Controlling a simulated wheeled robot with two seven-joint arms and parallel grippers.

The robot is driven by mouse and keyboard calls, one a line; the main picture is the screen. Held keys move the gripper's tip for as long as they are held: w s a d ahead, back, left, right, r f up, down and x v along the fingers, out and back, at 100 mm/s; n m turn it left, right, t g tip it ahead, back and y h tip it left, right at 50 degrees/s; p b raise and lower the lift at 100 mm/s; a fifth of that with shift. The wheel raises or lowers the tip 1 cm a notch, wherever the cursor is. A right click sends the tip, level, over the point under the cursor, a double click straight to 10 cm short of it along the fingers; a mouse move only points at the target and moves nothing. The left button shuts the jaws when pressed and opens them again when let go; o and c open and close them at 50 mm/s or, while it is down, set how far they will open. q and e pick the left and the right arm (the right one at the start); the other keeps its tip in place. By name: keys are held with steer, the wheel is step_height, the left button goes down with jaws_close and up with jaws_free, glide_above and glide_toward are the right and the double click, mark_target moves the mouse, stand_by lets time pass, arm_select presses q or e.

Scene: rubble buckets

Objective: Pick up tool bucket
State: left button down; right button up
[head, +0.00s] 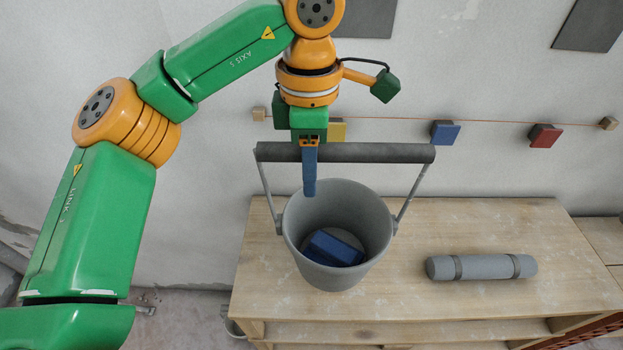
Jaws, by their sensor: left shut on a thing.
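A grey tool bucket (297,252) is at the left part of a light wooden bench, with a blue block (333,249) inside it. Its thick dark grey handle bar (385,153) is raised above the rim on two side arms. My left gripper (309,180) comes down from above and is shut on the handle bar, left of the bar's middle. One blue finger shows in front of the bar; the other is hidden. I cannot tell whether the bucket's base touches the bench. My right gripper is not in view.
The wooden bench (540,240) also holds a grey roll with two dark bands (482,267), right of the bucket. A string with coloured blocks, among them a blue one (445,133) and a red one (543,135), runs along the wall behind. Bench top between bucket and roll is clear.

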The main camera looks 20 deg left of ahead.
arm_select(q)
steer(key=s+d+r, duration=0.2)
steer(key=s+r, duration=0.6)
steer(key=s, duration=0.4)
steer(key=shift+s+d+r+b, duration=0.3)
steer(key=shift+s+b, duration=0.05)
steer(key=shift+s, duration=0.05)
steer(key=c, duration=1.1)
jaws_free()
steer(key=shift+w, duration=0.1)
jaws_close()
